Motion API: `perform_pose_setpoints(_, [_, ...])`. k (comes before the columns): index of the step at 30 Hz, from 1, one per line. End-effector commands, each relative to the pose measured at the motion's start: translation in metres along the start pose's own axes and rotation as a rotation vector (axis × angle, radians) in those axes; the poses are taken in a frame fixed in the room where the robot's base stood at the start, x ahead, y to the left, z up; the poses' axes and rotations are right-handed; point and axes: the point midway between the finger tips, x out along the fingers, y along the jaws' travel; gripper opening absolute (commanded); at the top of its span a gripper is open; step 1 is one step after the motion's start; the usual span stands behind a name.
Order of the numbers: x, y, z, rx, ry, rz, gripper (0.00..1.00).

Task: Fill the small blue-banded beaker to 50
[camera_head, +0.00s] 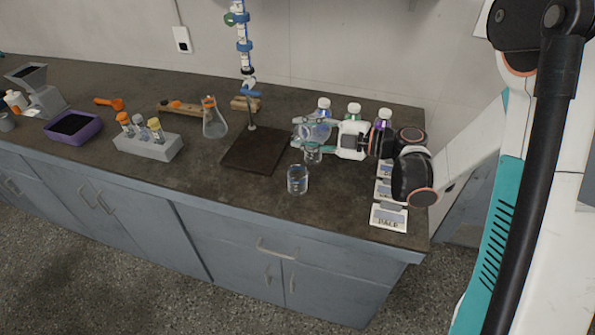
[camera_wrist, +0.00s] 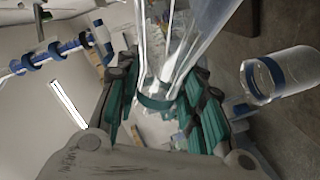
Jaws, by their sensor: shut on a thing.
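My gripper (camera_head: 304,134) is shut on a clear glass vessel (camera_head: 319,130), above the right part of the bench. In the wrist view the gripper's teal fingers (camera_wrist: 168,108) close around this vessel (camera_wrist: 182,40), which has a teal-looking band; its fill level cannot be read. A small clear beaker with a blue band (camera_head: 297,180) stands upright on the bench, in front of the gripper. Another small clear beaker (camera_head: 312,154) is just below the fingers, partly covered. A blue-banded beaker (camera_wrist: 275,76) shows at the right of the wrist view, apart from the fingers; I cannot tell which one.
A burette (camera_head: 243,45) stands on a dark base plate (camera_head: 252,150) left of the gripper. A flask (camera_head: 214,122) and a vial rack (camera_head: 148,146) are farther left. Capped bottles (camera_head: 354,110) are behind my gripper. Scales (camera_head: 389,217) line the right end. The front bench strip is clear.

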Motion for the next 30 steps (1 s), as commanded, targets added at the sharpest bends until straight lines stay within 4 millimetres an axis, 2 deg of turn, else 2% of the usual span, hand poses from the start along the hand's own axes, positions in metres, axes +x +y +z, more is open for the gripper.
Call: perform_pose_setpoints(30, [0.0006, -0.0041, 0.0018, -0.061, -0.008, 0.000, 0.00])
